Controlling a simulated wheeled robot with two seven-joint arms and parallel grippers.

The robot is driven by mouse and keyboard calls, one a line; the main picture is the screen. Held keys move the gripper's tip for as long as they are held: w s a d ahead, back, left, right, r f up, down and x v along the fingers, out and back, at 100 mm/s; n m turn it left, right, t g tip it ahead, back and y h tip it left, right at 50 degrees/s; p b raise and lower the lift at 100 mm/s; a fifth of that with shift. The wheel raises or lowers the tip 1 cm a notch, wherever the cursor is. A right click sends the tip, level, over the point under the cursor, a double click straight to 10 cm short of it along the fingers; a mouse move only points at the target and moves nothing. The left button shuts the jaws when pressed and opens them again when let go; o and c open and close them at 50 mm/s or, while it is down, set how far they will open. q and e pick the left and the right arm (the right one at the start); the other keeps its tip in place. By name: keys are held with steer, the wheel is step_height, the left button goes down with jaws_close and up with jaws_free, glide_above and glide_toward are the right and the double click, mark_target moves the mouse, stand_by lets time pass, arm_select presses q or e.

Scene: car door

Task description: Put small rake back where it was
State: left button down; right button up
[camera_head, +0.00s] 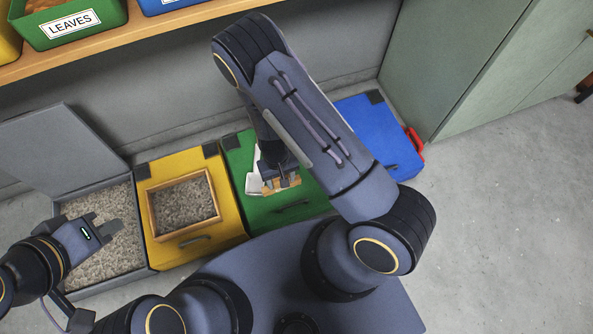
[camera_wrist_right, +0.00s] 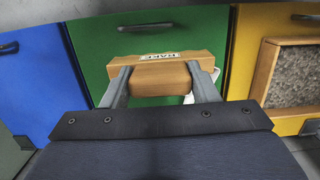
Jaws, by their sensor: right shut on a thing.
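My right gripper (camera_wrist_right: 162,82) is shut on a wooden block labelled RAKE (camera_wrist_right: 150,60), with a finger on each side. In the head view, my right gripper (camera_head: 281,181) holds this light wooden piece over the green box (camera_head: 240,147). A pale, flat piece (camera_head: 254,183) shows beside it; I cannot tell whether it belongs to the rake. The arm hides part of the green box, and no rake tines are clear. My left gripper (camera_head: 108,234) is open and empty over the gravel-filled grey box (camera_head: 120,200).
A yellow box (camera_head: 158,172) with a wood-framed gravel tray (camera_head: 184,203) stands left of the green box. A blue box (camera_head: 362,117) with a red handle (camera_head: 416,143) stands right. A shelf (camera_head: 130,42) holds a LEAVES bin (camera_head: 65,20). Floor is clear at right.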

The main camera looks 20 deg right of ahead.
steer(key=shift+w+d+f+b, duration=1.05)
steer(key=shift+w+d+f, duration=0.35)
steer(key=shift+f, duration=0.6)
steer(key=shift+w+d+f+b, duration=1.1)
steer(key=shift+d+f, duration=0.45)
steer(key=shift+f, duration=0.45)
steer(key=shift+w+d+f+b, duration=1)
steer(key=shift+w+d+f, duration=0.4)
steer(key=shift+f, duration=0.6)
steer(key=shift+f, duration=0.15)
steer(key=o, duration=1)
